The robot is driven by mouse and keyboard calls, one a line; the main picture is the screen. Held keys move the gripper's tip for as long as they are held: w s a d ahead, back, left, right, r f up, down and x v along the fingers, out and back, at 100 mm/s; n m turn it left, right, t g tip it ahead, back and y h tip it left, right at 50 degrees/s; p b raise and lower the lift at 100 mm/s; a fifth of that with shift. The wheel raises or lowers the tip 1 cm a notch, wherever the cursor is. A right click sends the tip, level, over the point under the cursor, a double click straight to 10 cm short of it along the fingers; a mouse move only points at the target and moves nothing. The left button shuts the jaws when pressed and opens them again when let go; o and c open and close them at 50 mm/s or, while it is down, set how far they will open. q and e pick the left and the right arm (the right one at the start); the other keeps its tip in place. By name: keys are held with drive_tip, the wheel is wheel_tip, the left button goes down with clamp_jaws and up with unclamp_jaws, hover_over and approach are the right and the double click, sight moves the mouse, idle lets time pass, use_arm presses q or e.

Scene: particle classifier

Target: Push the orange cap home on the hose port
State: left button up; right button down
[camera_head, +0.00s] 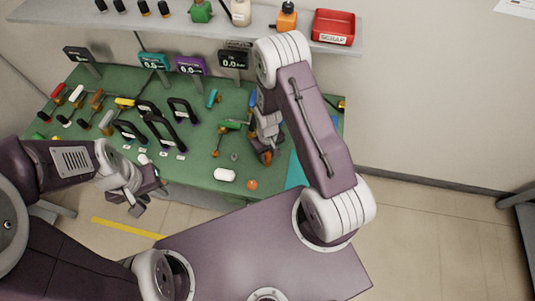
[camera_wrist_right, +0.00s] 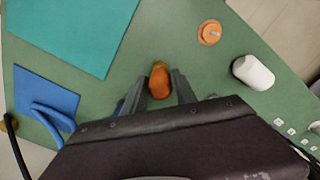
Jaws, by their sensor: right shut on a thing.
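My right gripper (camera_wrist_right: 159,88) is shut on an orange-brown rounded piece with a golden end, which looks like the orange cap (camera_wrist_right: 160,78). It is over the green table, and the cap also shows below the gripper in the head view (camera_head: 267,157). I cannot make out the hose port for sure; whatever lies under the cap is hidden.
An orange disc with a small pin (camera_wrist_right: 209,32) and a white rounded block (camera_wrist_right: 253,72) lie near the table edge. A teal mat (camera_wrist_right: 75,30) lies flat. Black-handled fixtures (camera_head: 160,130) and tools crowd the table's left half. A shelf holds a red bin (camera_head: 333,26).

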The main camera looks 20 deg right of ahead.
sight(268, 153)
drive_tip(key=shift+f+b, duration=1.4)
drive_tip(key=shift+f, duration=0.4)
drive_tip(key=c, duration=0.9)
unclamp_jaws()
wheel_tip(268, 153, up, 9)
drive_tip(key=shift+r+b, duration=0.1)
drive_tip(key=shift+b, duration=0.3)
